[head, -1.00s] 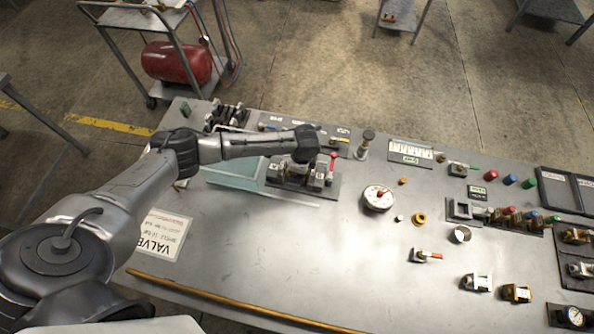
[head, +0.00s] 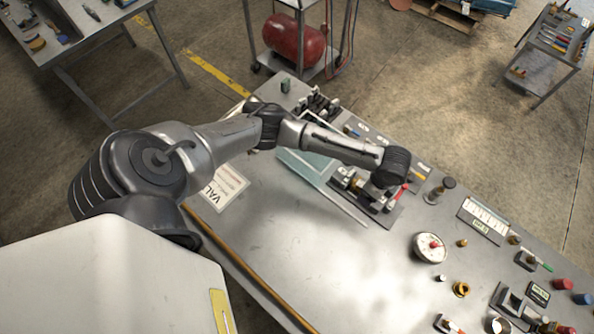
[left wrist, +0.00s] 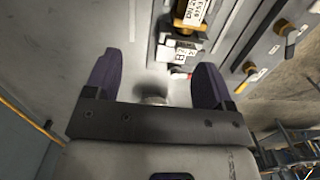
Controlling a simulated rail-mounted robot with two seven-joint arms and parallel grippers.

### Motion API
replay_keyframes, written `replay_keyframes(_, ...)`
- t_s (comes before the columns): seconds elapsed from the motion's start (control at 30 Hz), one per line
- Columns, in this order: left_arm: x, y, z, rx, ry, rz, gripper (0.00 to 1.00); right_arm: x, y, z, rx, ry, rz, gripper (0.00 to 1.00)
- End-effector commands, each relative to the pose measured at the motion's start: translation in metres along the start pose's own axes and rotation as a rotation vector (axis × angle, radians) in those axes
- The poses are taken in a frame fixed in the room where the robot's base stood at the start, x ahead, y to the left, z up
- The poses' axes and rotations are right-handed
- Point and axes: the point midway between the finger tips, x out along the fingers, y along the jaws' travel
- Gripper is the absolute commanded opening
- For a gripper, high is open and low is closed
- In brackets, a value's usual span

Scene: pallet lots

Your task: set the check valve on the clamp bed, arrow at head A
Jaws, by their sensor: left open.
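The clamp fixture (head: 378,212), a dark plate with metal blocks and a red handle (head: 397,194), lies near the bench's far edge. My left arm's wrist hangs over it and hides part of it. In the left wrist view my left gripper (left wrist: 153,82) is open, its two dark fingers apart. A brass part with a white tag (left wrist: 190,14) lies ahead of the fingers at the top; I cannot tell surely whether it is the check valve. A lettered white label (left wrist: 184,53) is just below it. A small round grey shape (left wrist: 153,97) shows between the fingers. My right gripper is out of view.
A pale teal tray (head: 306,163) lies left of the fixture. A printed sign (head: 226,187) lies at left. The middle front of the bench is clear.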

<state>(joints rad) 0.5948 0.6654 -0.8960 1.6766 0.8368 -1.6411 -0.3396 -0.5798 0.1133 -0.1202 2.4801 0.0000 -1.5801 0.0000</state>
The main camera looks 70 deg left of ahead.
Motion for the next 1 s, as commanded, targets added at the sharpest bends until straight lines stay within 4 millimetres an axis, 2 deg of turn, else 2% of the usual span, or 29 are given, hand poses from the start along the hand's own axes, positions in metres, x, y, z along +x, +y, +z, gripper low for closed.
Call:
replay_keyframes(0.03, 0.011, 0.029, -0.013, 0.008, 0.04, 0.014, 0.76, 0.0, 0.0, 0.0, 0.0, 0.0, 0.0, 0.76)
replay_keyframes(0.2, 0.022, 0.109, -0.041, -0.072, 0.2, 0.012, 0.76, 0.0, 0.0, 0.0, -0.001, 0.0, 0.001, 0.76)
replay_keyframes(0.3, 0.02, 0.146, -0.041, -0.176, 0.283, 0.006, 0.76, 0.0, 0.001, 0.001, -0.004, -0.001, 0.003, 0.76)
replay_keyframes(0.4, 0.016, 0.176, -0.03, -0.311, 0.344, -0.003, 0.76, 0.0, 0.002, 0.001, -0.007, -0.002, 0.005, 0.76)
replay_keyframes(0.47, 0.013, 0.19, -0.018, -0.401, 0.367, -0.013, 0.76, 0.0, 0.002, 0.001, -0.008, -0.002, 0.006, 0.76)
replay_keyframes(0.6, 0.006, 0.213, 0.018, -0.607, 0.381, -0.05, 0.76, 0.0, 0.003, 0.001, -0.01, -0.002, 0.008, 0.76)
replay_keyframes(0.8, -0.003, 0.234, 0.066, -0.818, 0.35, -0.109, 0.76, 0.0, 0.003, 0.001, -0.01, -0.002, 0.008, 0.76)
replay_keyframes(1.0, -0.007, 0.242, 0.089, -0.903, 0.324, -0.142, 0.76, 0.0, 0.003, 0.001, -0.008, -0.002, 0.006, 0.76)
